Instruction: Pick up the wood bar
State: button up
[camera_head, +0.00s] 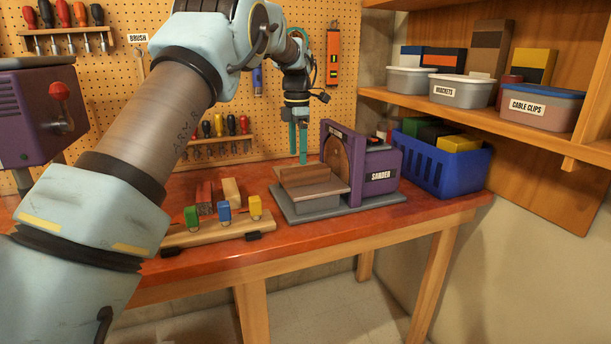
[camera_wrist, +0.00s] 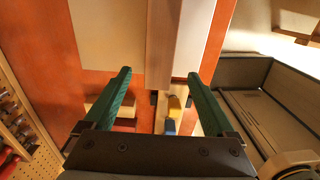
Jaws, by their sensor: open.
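The wood bar (camera_head: 303,176) is brown and lies on the grey table of the purple sander (camera_head: 376,176). In the wrist view the bar (camera_wrist: 176,45) runs from the top edge down toward the space between my fingers, its near side paler on the right. My gripper (camera_head: 299,160) points down, with its green fingers over the sander table close to the bar. In the wrist view my gripper (camera_wrist: 159,76) is open, with nothing held between its fingers. The exact height gap cannot be told.
Left of the sander, clamps with green, blue and yellow blocks (camera_head: 224,211) stand on a wooden strip, with a pale block (camera_head: 231,191) and a reddish bar (camera_head: 204,198) behind. A blue crate (camera_head: 440,172) stands to the right. Pegboard (camera_head: 290,95) rises behind the bench.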

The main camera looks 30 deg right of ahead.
aim_at(294, 170)
jog(key=shift+f, duration=0.85)
jog(key=shift+w+a+f+p, duration=0.1)
jog(key=shift+a+f+p, duration=0.1)
jog(key=shift+f+p, duration=0.5)
jog(key=shift+s+a+f+p, duration=0.15)
jog(key=shift+f+p, duration=0.1)
jog(key=shift+f, duration=0.9)
jog(key=shift+w+a+f+p, duration=0.2)
jog(key=shift+f+p, duration=0.3)
jog(key=shift+f, duration=0.4)
grip_shut()
